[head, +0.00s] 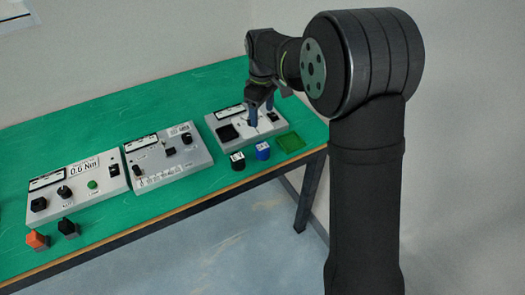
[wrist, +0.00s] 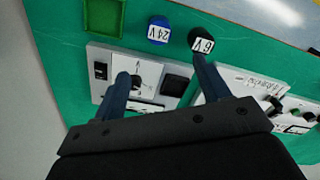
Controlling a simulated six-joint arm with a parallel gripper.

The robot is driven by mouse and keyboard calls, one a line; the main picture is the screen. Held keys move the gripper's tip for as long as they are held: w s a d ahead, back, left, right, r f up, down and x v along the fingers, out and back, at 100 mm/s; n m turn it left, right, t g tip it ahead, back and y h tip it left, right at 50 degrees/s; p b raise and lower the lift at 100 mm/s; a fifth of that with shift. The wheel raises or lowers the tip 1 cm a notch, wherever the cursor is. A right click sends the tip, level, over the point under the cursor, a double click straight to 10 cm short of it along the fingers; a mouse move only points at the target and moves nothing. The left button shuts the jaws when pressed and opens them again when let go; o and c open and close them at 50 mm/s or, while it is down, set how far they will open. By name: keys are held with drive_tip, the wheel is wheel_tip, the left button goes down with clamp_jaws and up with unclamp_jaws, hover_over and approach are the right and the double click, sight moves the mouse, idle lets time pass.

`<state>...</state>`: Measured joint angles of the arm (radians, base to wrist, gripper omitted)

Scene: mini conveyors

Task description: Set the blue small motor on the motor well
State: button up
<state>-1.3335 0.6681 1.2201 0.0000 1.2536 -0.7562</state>
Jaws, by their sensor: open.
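The blue small motor (head: 262,150) stands on the green table in front of the right-hand panel, its top labelled 24V in the wrist view (wrist: 159,30). A black motor (head: 237,161) labelled 6V stands to its left in the head view; it also shows in the wrist view (wrist: 202,42). My gripper (head: 261,112) is open and empty above the right-hand panel (head: 270,135), behind the blue motor. The fingers (wrist: 160,70) are spread wide in the wrist view. I cannot tell for certain which part is the motor well; the panel has a black square (head: 228,132).
A green square tray (head: 291,143) lies right of the blue motor, near the table edge. Two more panels (head: 168,155) (head: 80,190) stand to the left. An orange piece (head: 37,240) and a black piece (head: 68,228) sit at the front left.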

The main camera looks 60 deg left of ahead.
drive_tip(key=n, duration=1.2)
approach(263, 146)
drive_tip(key=f, duration=0.5)
drive_tip(key=shift+s+a+f, duration=0.15)
drive_tip(key=shift+s+f, duration=0.05)
drive_tip(key=shift+s, duration=0.2)
drive_tip(key=shift+w+d+f, duration=0.1)
drive_tip(key=shift+w+f, duration=0.05)
drive_tip(key=shift+f, duration=1.2)
drive_tip(key=shift+w+d+f, duration=0.1)
drive_tip(key=shift+w+f, duration=0.05)
drive_tip(key=shift+f, duration=1.15)
drive_tip(key=c, duration=1.3)
drive_tip(key=shift+r, duration=0.1)
